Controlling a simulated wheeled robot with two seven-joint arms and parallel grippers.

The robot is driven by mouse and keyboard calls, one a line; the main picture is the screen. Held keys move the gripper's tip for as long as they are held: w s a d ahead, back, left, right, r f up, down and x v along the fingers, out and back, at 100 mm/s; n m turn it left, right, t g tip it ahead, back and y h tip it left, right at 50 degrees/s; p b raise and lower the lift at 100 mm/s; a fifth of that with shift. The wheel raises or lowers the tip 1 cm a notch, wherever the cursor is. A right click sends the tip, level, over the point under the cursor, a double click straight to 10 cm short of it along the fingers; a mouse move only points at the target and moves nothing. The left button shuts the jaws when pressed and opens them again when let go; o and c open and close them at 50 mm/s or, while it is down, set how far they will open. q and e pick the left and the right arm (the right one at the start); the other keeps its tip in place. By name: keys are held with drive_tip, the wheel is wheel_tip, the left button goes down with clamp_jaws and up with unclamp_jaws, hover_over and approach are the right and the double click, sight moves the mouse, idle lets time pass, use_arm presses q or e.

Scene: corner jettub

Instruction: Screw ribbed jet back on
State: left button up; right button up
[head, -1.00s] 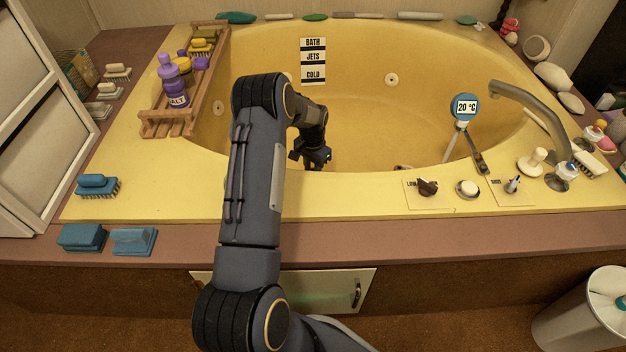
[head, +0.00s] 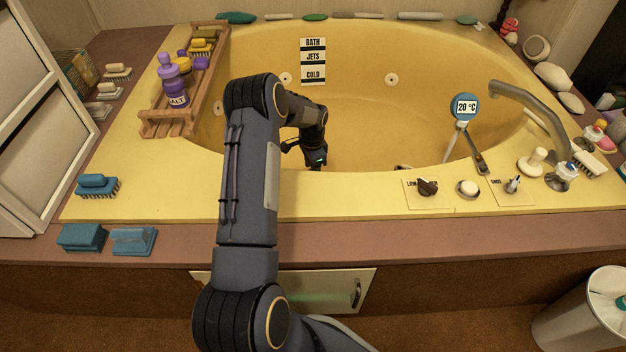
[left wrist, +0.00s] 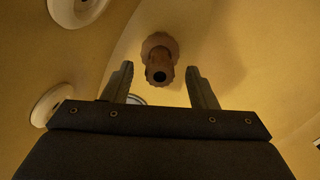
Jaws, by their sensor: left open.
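A brown ribbed jet (left wrist: 160,50) with a short tube and a dark hole shows in the left wrist view, against the yellow tub wall. It lies ahead of my left gripper (left wrist: 160,69), between the fingertips in the picture. The two fingers are apart and empty, and I see no contact with the jet. In the head view my left gripper (head: 317,160) reaches down inside the tub (head: 430,110), behind its near rim, and its fingertips are hidden. My right gripper is not in view.
White round fittings sit on the tub wall (head: 391,80), two large ones at the left of the wrist view (left wrist: 56,104). A wooden rack (head: 165,125) with bottles stands at left. The faucet (head: 535,115), thermometer (head: 464,108) and knobs (head: 428,187) are at right.

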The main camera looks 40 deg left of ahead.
use_arm(q)
wheel_tip(320, 180, up, 8)
drive_tip(key=p, duration=0.3)
drive_tip(key=shift+f, duration=0.1)
drive_tip(key=shift+o, duration=0.5)
